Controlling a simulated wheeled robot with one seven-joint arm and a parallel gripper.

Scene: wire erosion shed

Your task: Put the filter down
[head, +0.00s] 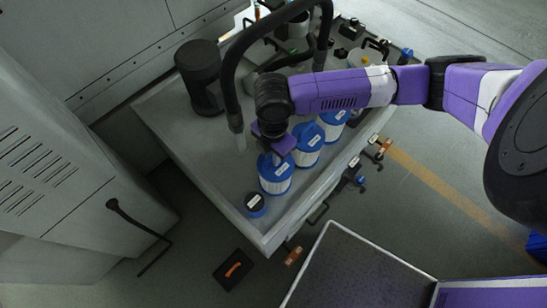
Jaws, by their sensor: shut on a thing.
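Several white filters with blue tops stand in a row on the grey bench (205,152). My gripper (278,158) reaches down over the nearest filter (276,182) and is shut on its top. That filter is upright; I cannot tell whether its base touches the bench. The middle filter (308,150) stands close behind it, and the far filter (333,122) is partly hidden by my arm.
A small dark jar with a blue band (255,206) stands near the bench's front corner. A black cylinder (203,80) and a thick black hose (232,85) are to the left. Fittings crowd the back. The bench's left middle is clear. Valves line its right edge.

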